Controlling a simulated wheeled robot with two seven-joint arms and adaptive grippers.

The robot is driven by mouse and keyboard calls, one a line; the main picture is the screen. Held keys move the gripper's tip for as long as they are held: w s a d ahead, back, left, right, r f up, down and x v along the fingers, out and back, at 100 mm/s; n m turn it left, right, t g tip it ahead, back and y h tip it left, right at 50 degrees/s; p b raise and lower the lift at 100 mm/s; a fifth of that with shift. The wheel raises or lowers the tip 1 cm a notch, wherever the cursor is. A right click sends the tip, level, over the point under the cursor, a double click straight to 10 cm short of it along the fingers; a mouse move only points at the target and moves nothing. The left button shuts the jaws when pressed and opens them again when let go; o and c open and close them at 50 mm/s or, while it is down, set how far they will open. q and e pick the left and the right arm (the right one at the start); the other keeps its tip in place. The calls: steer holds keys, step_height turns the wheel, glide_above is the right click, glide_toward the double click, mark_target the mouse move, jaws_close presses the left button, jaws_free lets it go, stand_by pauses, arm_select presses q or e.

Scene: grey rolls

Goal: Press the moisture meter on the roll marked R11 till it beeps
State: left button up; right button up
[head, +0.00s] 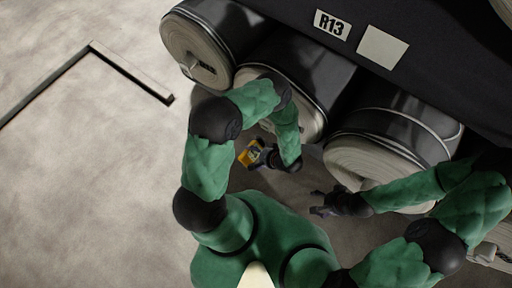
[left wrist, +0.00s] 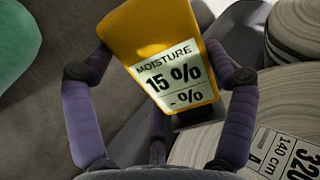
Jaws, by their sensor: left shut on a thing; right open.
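The yellow moisture meter (head: 248,153) is in my left gripper (head: 262,155), in front of the lower rolls. In the left wrist view the meter (left wrist: 165,30) sits between the two fingers (left wrist: 160,78), and its display reads "MOISTURE 15 %" over "- %". I cannot tell whether it touches a roll. My right gripper (head: 325,203) is open and empty in front of the lower right roll (head: 365,160). The middle roll (head: 305,100) is partly behind my left arm. The left roll (head: 195,50) has a dark, unreadable marking on its end. No R11 mark is legible.
A dark upper surface bears an R13 tag (head: 332,25) and a blank pale label (head: 383,47). An angled rail (head: 130,68) lies on the floor at left. The floor at left is otherwise clear.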

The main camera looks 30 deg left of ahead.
mark_target(262, 146)
arm_select(q)
steer(key=shift+w, duration=0.15)
steer(key=shift+w+d, duration=0.15)
steer(key=shift+w, duration=1.25)
steer(key=shift+w+d, duration=0.1)
steer(key=shift+w, duration=1.25)
steer(key=shift+w, duration=0.6)
steer(key=shift+w+r, duration=0.15)
steer(key=shift+w, duration=0.2)
stand_by(0.3)
steer(key=shift+s+p, duration=0.45)
steer(key=shift+s, duration=0.9)
steer(key=shift+s+a+p, duration=0.2)
steer(key=shift+s+p, duration=0.45)
steer(key=shift+s, duration=1.75)
